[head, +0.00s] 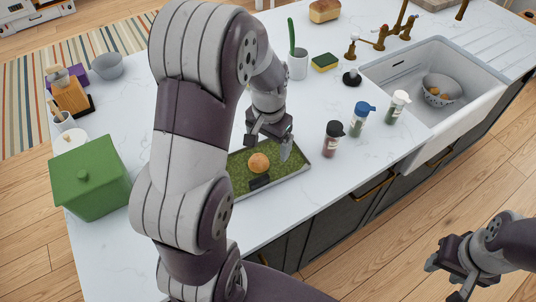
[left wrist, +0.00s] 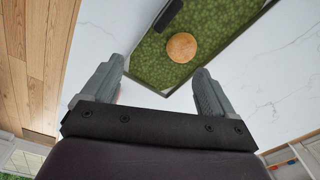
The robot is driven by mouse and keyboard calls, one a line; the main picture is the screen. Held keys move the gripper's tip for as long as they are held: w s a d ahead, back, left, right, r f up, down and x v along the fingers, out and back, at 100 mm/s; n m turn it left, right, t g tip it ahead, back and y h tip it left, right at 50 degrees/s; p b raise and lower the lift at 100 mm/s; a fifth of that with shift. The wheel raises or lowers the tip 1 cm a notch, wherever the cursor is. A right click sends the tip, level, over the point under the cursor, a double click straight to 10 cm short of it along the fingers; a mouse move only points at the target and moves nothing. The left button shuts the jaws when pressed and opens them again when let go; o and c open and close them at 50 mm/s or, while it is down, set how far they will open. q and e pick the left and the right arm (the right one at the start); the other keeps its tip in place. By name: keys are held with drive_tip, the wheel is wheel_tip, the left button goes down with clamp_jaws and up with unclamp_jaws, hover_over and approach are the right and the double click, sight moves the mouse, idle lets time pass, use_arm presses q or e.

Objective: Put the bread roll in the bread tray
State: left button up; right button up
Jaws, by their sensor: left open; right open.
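The round, golden-brown bread roll (head: 259,162) lies on the green bed of a shallow, dark-rimmed tray (head: 289,174) on the white counter. I take this as the bread tray. In the left wrist view the roll (left wrist: 182,47) rests inside the tray (left wrist: 150,72), apart from my fingers. My left gripper (head: 268,146) is open and empty, above the tray's far side and close to the roll. Its two spread fingers also show in the left wrist view (left wrist: 159,72). My right gripper (head: 450,278) is open and empty over the floor. My left arm hides the tray's left part.
A bread loaf (head: 325,11) sits far back. The sink (head: 428,130) holds a colander (head: 441,90).

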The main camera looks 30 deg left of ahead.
use_arm(q)
drive_tip(key=s+d+t, duration=0.1)
drive_tip(key=s+d, duration=0.7)
drive_tip(key=s, duration=0.1)
drive_tip(key=shift+s+d+r+n, duration=0.15)
drive_tip(key=shift+s+r+n, duration=0.15)
drive_tip(key=shift+s, duration=0.1)
drive_tip(key=shift+s, duration=0.1)
